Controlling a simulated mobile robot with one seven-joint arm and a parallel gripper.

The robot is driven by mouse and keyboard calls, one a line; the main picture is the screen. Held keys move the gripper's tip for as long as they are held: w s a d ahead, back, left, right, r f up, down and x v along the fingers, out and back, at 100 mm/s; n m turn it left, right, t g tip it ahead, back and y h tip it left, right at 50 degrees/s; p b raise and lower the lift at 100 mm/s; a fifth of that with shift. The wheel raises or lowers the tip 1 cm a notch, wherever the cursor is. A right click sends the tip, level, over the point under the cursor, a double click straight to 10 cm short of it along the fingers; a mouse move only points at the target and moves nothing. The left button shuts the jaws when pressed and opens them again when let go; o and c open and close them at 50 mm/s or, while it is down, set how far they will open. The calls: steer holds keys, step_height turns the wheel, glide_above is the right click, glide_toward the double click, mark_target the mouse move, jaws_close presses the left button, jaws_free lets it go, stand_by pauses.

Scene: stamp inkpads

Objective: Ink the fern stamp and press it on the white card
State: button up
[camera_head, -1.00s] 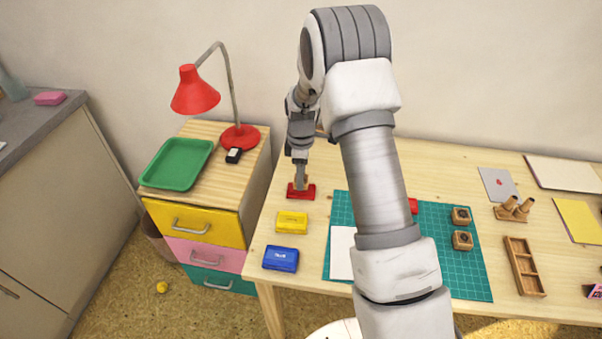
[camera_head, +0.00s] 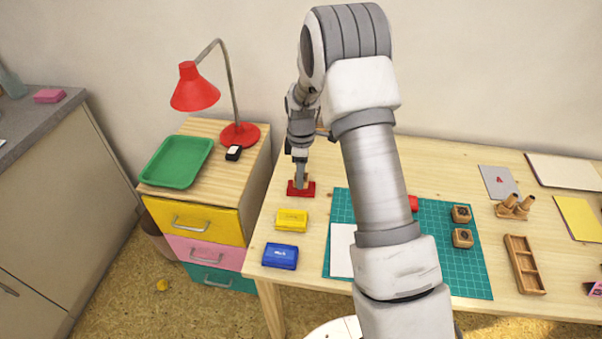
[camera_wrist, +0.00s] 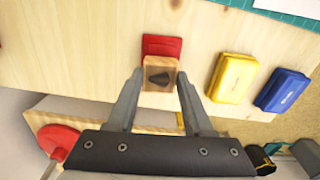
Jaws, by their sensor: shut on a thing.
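My gripper (camera_wrist: 159,78) is shut on a wooden stamp (camera_wrist: 158,75), with one finger on each side. The stamp's top bears a dark mark, too small to read surely as a fern. The stamp is at the red inkpad (camera_head: 301,189) and covers part of it in the wrist view (camera_wrist: 162,46). Whether its underside touches the pad cannot be told. In the head view my gripper (camera_head: 300,178) points down at this pad. The white card (camera_head: 341,252) lies on the green cutting mat (camera_head: 450,275), partly hidden behind my arm.
A yellow inkpad (camera_head: 291,220) and a blue inkpad (camera_head: 280,256) lie nearer than the red one. Two more stamps, one (camera_head: 461,214) behind the other (camera_head: 462,238), stand on the mat. A wooden tray (camera_head: 524,265) lies right. A red lamp (camera_head: 195,90) stands on the drawer unit.

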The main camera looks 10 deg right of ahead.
steer(key=shift+f+b, duration=0.3)
steer(key=shift+f, duration=0.15)
stand_by(1.1)
steer(key=shift+r, duration=0.15)
steer(key=shift+r+p, duration=0.35)
steer(key=shift+r, duration=0.15)
stand_by(0.3)
steer(key=shift+r+p, duration=1.7)
steer(key=shift+r, duration=1.05)
